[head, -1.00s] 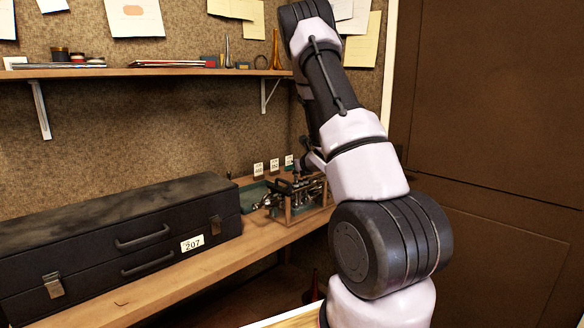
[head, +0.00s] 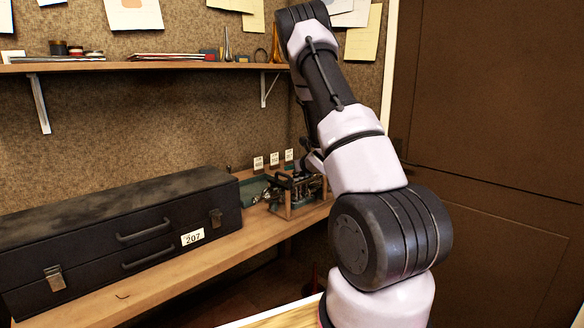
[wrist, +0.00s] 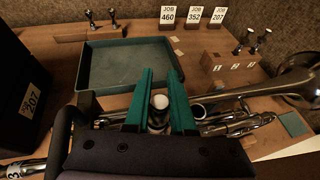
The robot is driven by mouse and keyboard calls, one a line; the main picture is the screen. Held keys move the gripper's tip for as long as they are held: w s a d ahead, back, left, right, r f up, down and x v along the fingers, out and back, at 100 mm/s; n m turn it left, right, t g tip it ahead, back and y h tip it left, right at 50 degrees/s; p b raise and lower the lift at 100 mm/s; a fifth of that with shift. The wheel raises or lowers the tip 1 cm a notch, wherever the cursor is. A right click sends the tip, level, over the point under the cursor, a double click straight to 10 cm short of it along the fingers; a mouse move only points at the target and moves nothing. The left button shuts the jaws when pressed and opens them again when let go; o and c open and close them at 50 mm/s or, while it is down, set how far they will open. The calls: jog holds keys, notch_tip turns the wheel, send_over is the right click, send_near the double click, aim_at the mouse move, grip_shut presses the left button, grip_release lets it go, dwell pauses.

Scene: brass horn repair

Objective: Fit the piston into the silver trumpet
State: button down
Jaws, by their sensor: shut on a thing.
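My gripper (wrist: 159,80) is shut on a piston (wrist: 159,102), whose pale round top shows between the two green fingers. The rest of the piston is hidden behind the gripper body. The silver trumpet (wrist: 238,124) lies beneath and to the right, its bell (wrist: 298,82) pointing right; its middle is hidden by my gripper. I cannot tell whether the piston touches the trumpet. In the head view my gripper (head: 299,180) is small and low over the trumpet's wooden stand (head: 289,210).
An empty green tray (wrist: 91,72) lies behind the fingers. A block numbered 1 to 3 (wrist: 234,68) holds pistons at the right; another wooden rack (wrist: 72,33) stands back left. Job cards (wrist: 194,16) line the back. A black case (head: 120,240) fills the bench's left.

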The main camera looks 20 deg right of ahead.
jog(key=shift+f, duration=0.35)
jog(key=c, duration=0.7)
grip_release()
jog(key=shift+s, duration=0.1)
jog(key=v, duration=1)
jog(key=shift+s+r, duration=0.1)
jog(key=shift+s, duration=0.2)
